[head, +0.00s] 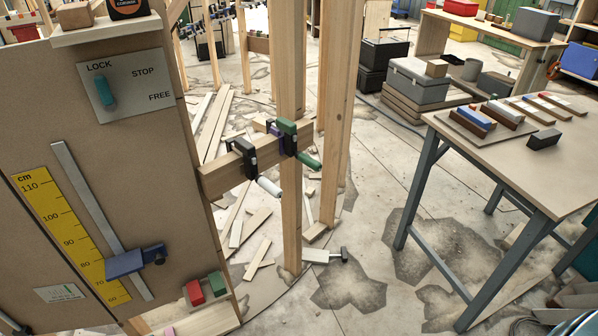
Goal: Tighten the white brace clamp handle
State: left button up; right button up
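The white brace clamp handle (268,187) is a short white cylinder. It sticks out toward the lower right below a dark clamp body (244,158). That clamp sits around a horizontal wooden brace (226,176) that runs from the brown panel to an upright post. I cannot tell how tight the clamp is. Neither of my grippers is in view.
The brown panel (150,190) at left carries a LOCK/STOP/FREE plate (126,86), a cm scale (62,232) and a blue slider (135,262). A workbench (550,165) with colored blocks stands at right. Loose boards (215,125) litter the floor. Floor between post and bench is mostly open.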

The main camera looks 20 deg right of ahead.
aim_at(271, 188)
jog(key=i+l, duration=0.1)
jog(key=l, duration=0.9)
jog(key=i+l, duration=0.15)
jog(key=l, duration=0.3)
jog(key=i+l, duration=0.1)
jog(key=l, duration=0.4)
